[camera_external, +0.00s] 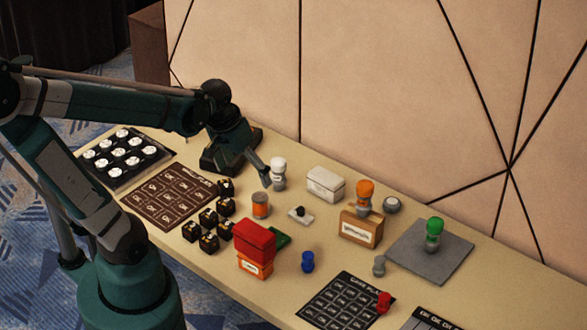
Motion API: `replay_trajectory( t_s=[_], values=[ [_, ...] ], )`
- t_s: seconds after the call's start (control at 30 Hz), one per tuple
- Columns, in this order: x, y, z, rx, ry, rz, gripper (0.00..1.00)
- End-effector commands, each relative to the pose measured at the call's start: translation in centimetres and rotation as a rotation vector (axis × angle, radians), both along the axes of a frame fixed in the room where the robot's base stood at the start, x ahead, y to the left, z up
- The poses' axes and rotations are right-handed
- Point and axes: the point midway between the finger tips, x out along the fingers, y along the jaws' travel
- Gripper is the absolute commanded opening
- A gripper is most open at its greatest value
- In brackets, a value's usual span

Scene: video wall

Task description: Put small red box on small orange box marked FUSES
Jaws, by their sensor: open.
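The small red box (254,238) rests on top of the small orange box (254,266) near the front middle of the table. The orange box has a white label, too small to read here. The red box looks roughly level and covers the orange box's top. My gripper (261,175) is behind and above them, close to a white-topped figure (278,172). It is open and apart from both boxes. Only part of its fingers shows clearly, and I cannot tell if it touches the figure.
Small black boxes (209,219) stand left of the stack. An orange-grey can (261,205), a green piece (279,238) and a blue figure (308,262) are close by. A white box (325,184), a brown box (360,228) and a grey mat (405,260) lie farther right.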

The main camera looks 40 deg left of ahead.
Motion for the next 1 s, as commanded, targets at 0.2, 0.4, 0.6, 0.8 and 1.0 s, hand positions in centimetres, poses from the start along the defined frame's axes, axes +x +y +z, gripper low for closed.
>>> replay_trajectory(
  t_s=[0.2,0.4,0.6,0.8,1.0],
  values=[
    [-0.3,1.1,2.5,0.002,-0.099,0.002,0.88],
    [-0.6,2.0,4.7,0.007,-0.191,0.005,0.88],
    [-1.0,2.9,6.7,0.016,-0.271,0.007,0.88],
    [-1.2,3.3,7.8,0.021,-0.317,0.007,0.88],
    [-1.2,3.4,8.0,0.023,-0.327,0.007,0.88]
  ],
)
